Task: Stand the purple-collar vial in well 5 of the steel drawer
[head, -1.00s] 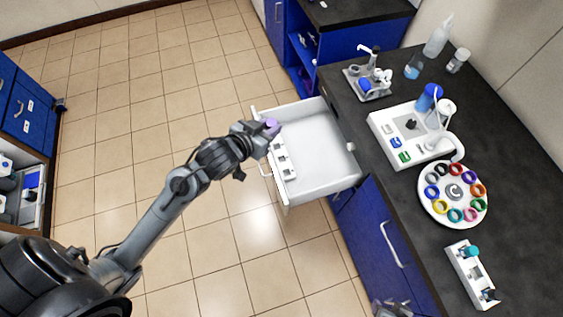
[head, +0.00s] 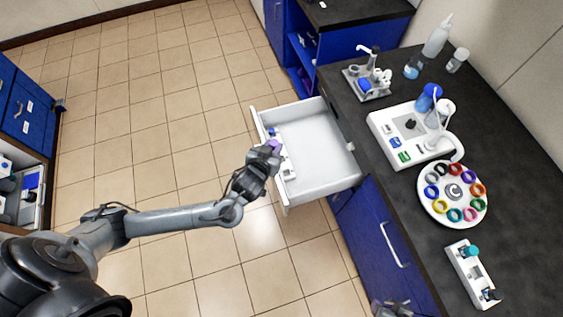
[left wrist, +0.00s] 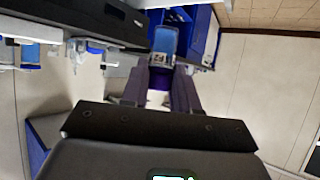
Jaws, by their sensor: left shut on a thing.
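My left gripper (head: 270,153) is shut on the purple-collar vial (head: 274,145) over the left side of the open drawer (head: 325,148). In the left wrist view the purple collar (left wrist: 159,82) shows between the fingers; the vial's lower part is hard to make out. A pale well strip (head: 288,169) lies along the drawer's left side, partly hidden by the gripper. No well numbers are readable. A small blue item shows at the strip's far end (head: 271,132). My right gripper (head: 390,309) is only partly visible at the bottom edge.
The dark counter (head: 420,215) stands right of the drawer. It carries a white device (head: 385,122), a round plate of coloured rings (head: 433,207) and a small white rack (head: 466,268) with a teal-capped item. The drawer's middle and right are empty.

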